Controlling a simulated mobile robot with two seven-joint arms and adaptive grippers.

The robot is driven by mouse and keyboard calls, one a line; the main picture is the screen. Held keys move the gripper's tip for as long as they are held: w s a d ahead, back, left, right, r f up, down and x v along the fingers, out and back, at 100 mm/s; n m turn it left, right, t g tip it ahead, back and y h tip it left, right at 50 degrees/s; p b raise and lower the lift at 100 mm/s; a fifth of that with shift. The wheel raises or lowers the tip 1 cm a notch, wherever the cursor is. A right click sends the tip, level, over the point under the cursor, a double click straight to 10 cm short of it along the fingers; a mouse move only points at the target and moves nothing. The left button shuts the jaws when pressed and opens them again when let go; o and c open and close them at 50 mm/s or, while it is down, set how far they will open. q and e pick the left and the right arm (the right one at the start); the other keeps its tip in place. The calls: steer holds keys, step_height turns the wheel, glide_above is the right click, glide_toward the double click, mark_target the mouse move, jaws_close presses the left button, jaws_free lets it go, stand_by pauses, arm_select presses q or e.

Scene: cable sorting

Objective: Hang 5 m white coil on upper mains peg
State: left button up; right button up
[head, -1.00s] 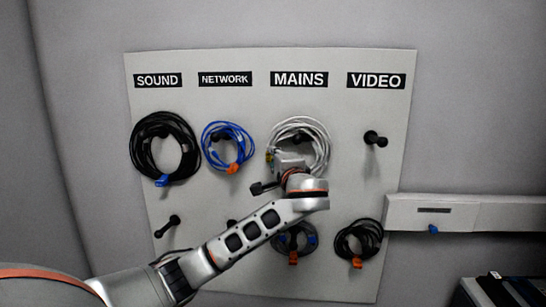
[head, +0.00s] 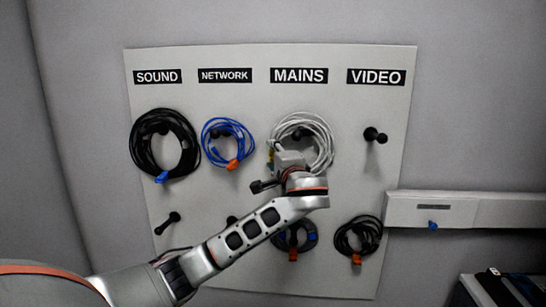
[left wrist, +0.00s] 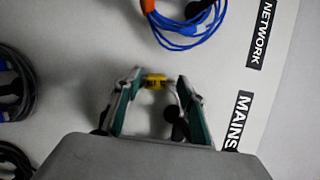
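The white coil (head: 326,140) is at the upper mains peg (head: 297,135) in the head view, with the peg inside its ring. The coil appears to hang around the peg. The coil's yellow tag (left wrist: 155,82) shows in the left wrist view, between the fingertips. My left gripper (head: 290,160) is in front of the coil's lower left part and hides some of it. In the left wrist view its teal-padded fingers (left wrist: 160,77) stand well apart, with space beside the tag. The peg also shows there, dark, near the right finger (left wrist: 180,130). My right gripper is not in view.
A black coil (head: 137,150) hangs under SOUND and a blue coil (head: 208,145) under NETWORK. The upper video peg (head: 375,135) and lower sound peg (head: 166,225) are bare. Coils hang on the lower mains (head: 311,238) and video (head: 343,240) pegs. A wall trunking (head: 470,212) lies right.

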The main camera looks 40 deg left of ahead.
arm_select(q)
steer(key=v, duration=1.2)
steer(key=d+f+m+h, duration=0.1)
steer(key=d+f+h, duration=0.2)
steer(key=f, duration=0.8)
steer(key=w+d+f+m+t+h, duration=0.1)
steer(key=d+f+h, duration=0.3)
steer(key=f, duration=0.7)
steer(key=d+f+m+h, duration=0.1)
steer(key=d+f+h, duration=0.2)
steer(key=f, duration=0.7)
steer(key=s+d+f+n+g+h, duration=0.1)
steer(key=s+d+f+h, duration=0.2)
steer(key=s+f, duration=0.4)
steer(key=s+d+f+n+h, duration=0.1)
steer(key=s+d+f+h, duration=0.3)
steer(key=f, duration=0.6)
steer(key=s+d+f+n, duration=0.1)
steer(key=s+f+n, duration=0.3)
steer(key=s, duration=1)
steer(key=shift+f, duration=1)
